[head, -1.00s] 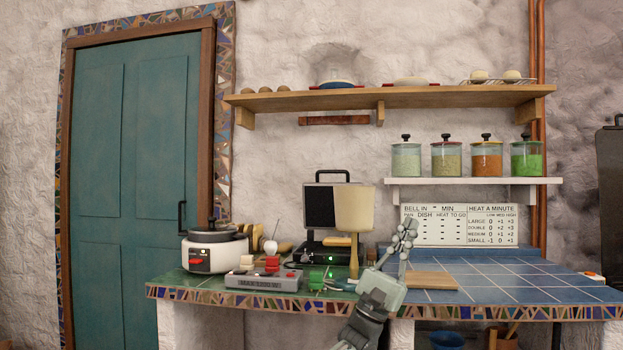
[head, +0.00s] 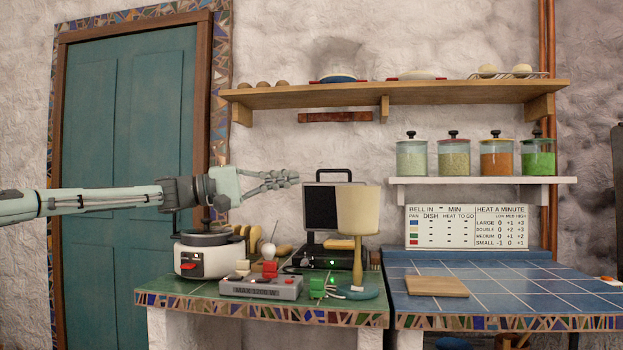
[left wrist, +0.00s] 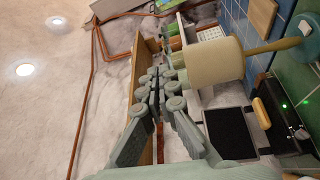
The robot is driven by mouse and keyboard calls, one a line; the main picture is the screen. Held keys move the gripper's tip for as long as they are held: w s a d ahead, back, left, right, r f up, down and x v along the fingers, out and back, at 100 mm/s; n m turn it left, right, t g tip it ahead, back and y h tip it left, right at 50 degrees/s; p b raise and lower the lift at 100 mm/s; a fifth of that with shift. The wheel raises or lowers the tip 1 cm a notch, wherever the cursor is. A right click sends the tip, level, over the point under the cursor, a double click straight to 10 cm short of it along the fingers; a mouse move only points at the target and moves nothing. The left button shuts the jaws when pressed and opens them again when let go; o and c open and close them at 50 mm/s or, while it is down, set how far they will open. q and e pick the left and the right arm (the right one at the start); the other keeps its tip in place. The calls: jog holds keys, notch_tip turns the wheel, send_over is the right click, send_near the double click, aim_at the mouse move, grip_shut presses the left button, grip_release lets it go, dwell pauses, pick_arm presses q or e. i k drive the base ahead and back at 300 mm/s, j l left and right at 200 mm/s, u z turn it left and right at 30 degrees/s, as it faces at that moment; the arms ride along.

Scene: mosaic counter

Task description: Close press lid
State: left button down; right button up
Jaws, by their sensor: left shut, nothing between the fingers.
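The black press (head: 319,258) stands at the back of the green-tiled counter. Its lid (head: 320,208) is open and upright, with a black handle on top. My left gripper (head: 293,178) reaches in from the left and is shut and empty. In the head view its fingertips appear just left of the lid's top; the depth gap is unclear. In the left wrist view the fingers (left wrist: 158,82) are together, left of the lid. My right gripper is out of view.
A cream-shaded lamp (head: 357,208) stands in front of the press and partly hides it. A white cooker (head: 203,258) and a grey control box (head: 262,288) stand on the left. A shelf (head: 400,95) spans above. The blue counter holds a wooden board (head: 436,286).

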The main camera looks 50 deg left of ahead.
aim_at(319, 208)
jog(key=i+j, duration=0.25)
jog(key=j, duration=0.15)
jog(key=i+j, duration=0.2)
jog(key=j, duration=0.25)
jog(key=i+j, duration=0.25)
jog(key=j, duration=0.15)
jog(key=i+j, duration=0.2)
jog(key=j, duration=0.25)
jog(key=i+j, duration=0.25)
jog(key=j, duration=0.15)
